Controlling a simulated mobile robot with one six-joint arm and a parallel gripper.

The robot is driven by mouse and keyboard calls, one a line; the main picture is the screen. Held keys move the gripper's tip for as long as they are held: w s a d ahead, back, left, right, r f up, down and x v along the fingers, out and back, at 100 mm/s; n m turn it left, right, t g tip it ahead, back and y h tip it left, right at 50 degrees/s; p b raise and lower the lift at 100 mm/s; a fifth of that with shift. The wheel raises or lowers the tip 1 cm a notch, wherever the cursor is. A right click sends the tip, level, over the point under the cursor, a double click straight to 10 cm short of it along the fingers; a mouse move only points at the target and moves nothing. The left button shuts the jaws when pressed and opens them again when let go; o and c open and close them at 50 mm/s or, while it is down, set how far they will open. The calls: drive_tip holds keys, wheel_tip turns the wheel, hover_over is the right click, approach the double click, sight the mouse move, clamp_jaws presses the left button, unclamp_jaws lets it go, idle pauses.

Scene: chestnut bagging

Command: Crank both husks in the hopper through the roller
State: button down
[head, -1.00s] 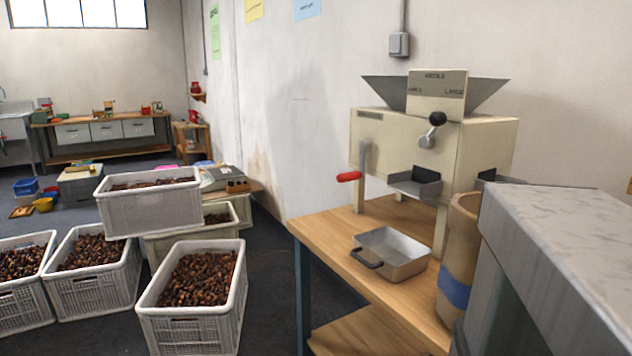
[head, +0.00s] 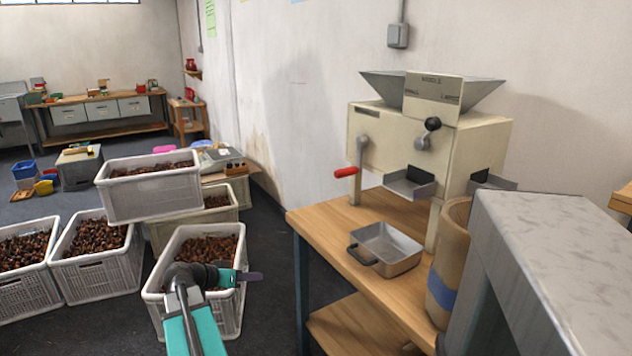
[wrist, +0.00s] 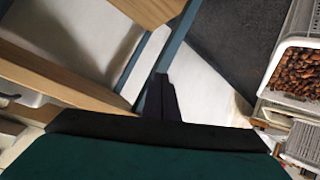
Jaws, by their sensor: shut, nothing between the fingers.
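The cream roller machine (head: 395,140) stands on the wooden bench, with a grey hopper (head: 480,92) on top. The husks are not visible inside the hopper from here. A crank with a red handle (head: 345,172) hangs at the machine's left side. A lever with a black knob (head: 433,124) sits on its front. A metal pan (head: 388,246) with a dark handle rests on the bench below the chute (head: 408,184). My gripper (head: 255,276) is shut and empty, left of the bench in front of a chestnut crate. Its dark fingers (wrist: 160,98) also show in the wrist view.
White crates of chestnuts (head: 190,322) stand on the floor at left, one stacked on another. A tan container with a blue band (head: 450,255) stands at the bench's right, beside a grey-topped block (head: 545,215).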

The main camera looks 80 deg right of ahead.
drive_tip(key=s+d+r+m+g+p, duration=0.1)
drive_tip(key=s+d+r+m+g, duration=0.1)
drive_tip(key=s+r, duration=0.4)
drive_tip(key=s+d+r+m+g+h+p, duration=0.1)
drive_tip(key=s+r, duration=0.5)
drive_tip(key=r, duration=0.8)
drive_tip(key=s+d+r+m+g+h+p, duration=0.1)
drive_tip(key=s+d+r+m+g+p, duration=0.1)
drive_tip(key=s+r, duration=0.4)
wheel_tip(320, 180, up, 4)
drive_tip(key=shift+s+d+f+m+g, duration=0.1)
drive_tip(key=shift+s+d+m+g, duration=0.2)
drive_tip(key=shift+d+m+g, duration=0.75)
drive_tip(key=shift+s+d, duration=0.1)
drive_tip(key=shift+d, duration=0.05)
